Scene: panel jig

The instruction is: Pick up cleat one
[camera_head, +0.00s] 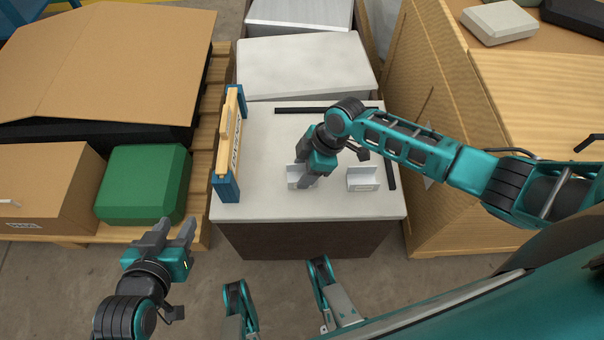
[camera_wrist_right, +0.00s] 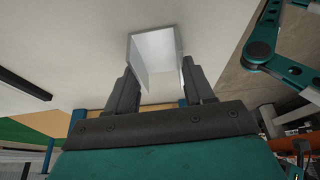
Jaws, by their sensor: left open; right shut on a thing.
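Two white angled cleats are near the front of the grey-topped bench. My right gripper (camera_head: 307,176) points down at the left one (camera_head: 295,182) and is shut on it. In the right wrist view this cleat (camera_wrist_right: 155,48) sits between the two dark fingers (camera_wrist_right: 158,88). I cannot tell whether it still touches the bench top. The other cleat (camera_head: 363,179) lies apart, a little to the right. Which of them is marked one is not readable. My left gripper (camera_head: 176,230) is open and empty, left of the bench front.
A wooden panel in a blue-ended jig (camera_head: 229,145) stands along the bench's left edge (camera_head: 212,210). Dark strips lie at the back (camera_head: 300,110) and right (camera_head: 391,170). A green case (camera_head: 145,183) and cardboard boxes (camera_head: 120,60) are on the left, a large carton (camera_head: 440,130) on the right.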

